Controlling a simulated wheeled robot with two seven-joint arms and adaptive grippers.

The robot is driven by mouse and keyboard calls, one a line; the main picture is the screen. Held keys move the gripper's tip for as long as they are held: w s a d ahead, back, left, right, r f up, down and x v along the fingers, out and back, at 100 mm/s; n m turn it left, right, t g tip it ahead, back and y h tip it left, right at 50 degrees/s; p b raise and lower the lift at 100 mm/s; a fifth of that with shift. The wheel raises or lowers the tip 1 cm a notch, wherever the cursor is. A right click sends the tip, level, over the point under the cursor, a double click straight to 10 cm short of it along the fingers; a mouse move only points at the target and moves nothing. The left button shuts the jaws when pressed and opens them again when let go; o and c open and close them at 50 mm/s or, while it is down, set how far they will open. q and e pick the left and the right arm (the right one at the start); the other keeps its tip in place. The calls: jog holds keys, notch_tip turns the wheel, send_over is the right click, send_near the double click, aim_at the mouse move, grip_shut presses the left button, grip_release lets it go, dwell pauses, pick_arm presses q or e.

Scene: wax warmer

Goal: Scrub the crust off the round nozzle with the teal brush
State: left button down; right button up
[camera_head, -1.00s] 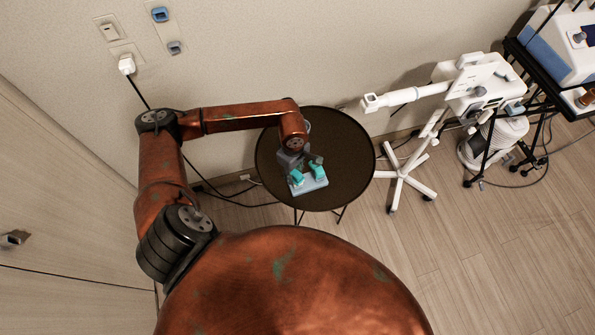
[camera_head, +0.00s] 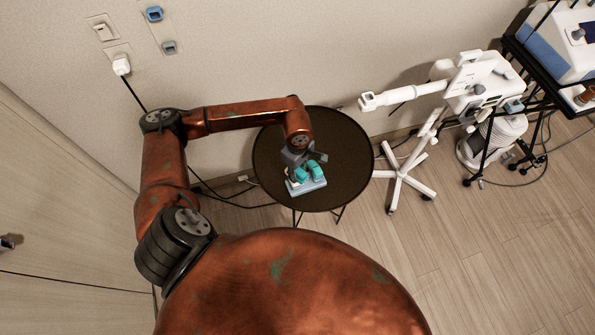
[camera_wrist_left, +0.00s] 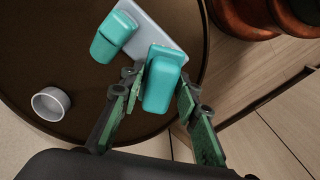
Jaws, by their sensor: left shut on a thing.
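My left gripper (camera_head: 300,160) is over the round dark table in the head view. In the left wrist view its fingers (camera_wrist_left: 158,112) lie on either side of a teal block-shaped piece, likely the teal brush (camera_wrist_left: 163,80), and are shut on it. A second teal piece (camera_wrist_left: 115,37) is beside it, over a pale grey-blue tray (camera_wrist_left: 160,30). The tray also shows in the head view (camera_head: 307,188). A small white round cup-like ring (camera_wrist_left: 50,103) sits apart on the table; I cannot tell if it is the nozzle. No crust can be made out. My right gripper is out of view.
The round dark table (camera_head: 348,150) has bare room on its right. A white wheeled stand (camera_head: 403,170) with an arm (camera_head: 405,95) reaches toward it from the right. A black cart (camera_head: 515,50) is farther right. A cable (camera_head: 225,200) hangs along the wall behind.

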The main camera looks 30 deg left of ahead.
pick_arm(q)
jog(key=shift+s+a, duration=0.65)
jog(key=shift+s, duration=0.25)
jog(key=shift+w, duration=0.1)
jog(key=shift+w+d+b, duration=0.4)
jog(key=shift+w+d, duration=0.25)
jog(key=shift+w, duration=0.2)
jog(key=shift+s+a, duration=0.7)
jog(key=shift+s, duration=0.25)
jog(key=shift+w+d, duration=0.1)
